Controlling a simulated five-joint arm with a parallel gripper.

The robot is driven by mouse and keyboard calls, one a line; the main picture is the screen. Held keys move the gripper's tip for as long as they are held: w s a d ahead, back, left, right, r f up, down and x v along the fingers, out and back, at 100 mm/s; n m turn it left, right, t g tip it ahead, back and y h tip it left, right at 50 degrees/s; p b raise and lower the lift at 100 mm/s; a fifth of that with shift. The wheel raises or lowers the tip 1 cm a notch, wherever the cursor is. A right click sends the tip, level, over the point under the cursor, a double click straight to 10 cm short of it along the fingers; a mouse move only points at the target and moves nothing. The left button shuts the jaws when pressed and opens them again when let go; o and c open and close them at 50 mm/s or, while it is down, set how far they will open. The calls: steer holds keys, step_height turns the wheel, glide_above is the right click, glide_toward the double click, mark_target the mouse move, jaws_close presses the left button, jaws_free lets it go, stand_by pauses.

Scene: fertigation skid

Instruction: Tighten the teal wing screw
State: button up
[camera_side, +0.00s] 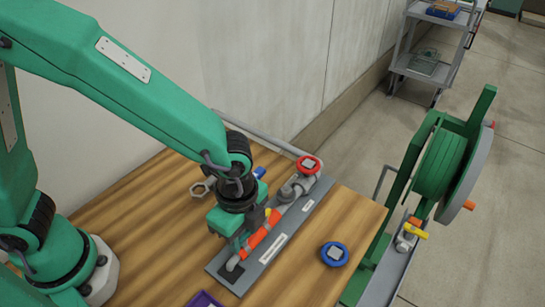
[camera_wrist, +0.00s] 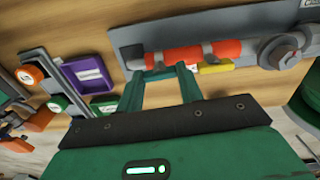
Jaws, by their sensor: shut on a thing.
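In the wrist view, my gripper (camera_wrist: 161,76) has its two green fingers on either side of a small teal piece, which looks like the wing screw (camera_wrist: 159,71). The screw is at the near edge of the red filter tube (camera_wrist: 190,55). Its base and thread are hidden. In the side view, my gripper (camera_side: 236,240) points down over the grey plate (camera_side: 243,280), beside the red tube (camera_side: 262,235). My gripper hides the screw there. I cannot tell how far it is screwed in.
A yellow lever (camera_wrist: 215,68) sits close to my fingers. A red-topped valve (camera_side: 308,165) stands at the plate's far end. A blue handwheel (camera_side: 334,254), a hex nut (camera_side: 200,188) and a purple tray (camera_wrist: 90,73) lie on the wooden table. A green hose reel (camera_side: 440,165) stands right.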

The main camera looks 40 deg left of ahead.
mark_target(242, 236)
steer(key=shift+m, duration=0.4)
steer(key=o, duration=1)
steer(key=shift+r, duration=3.95)
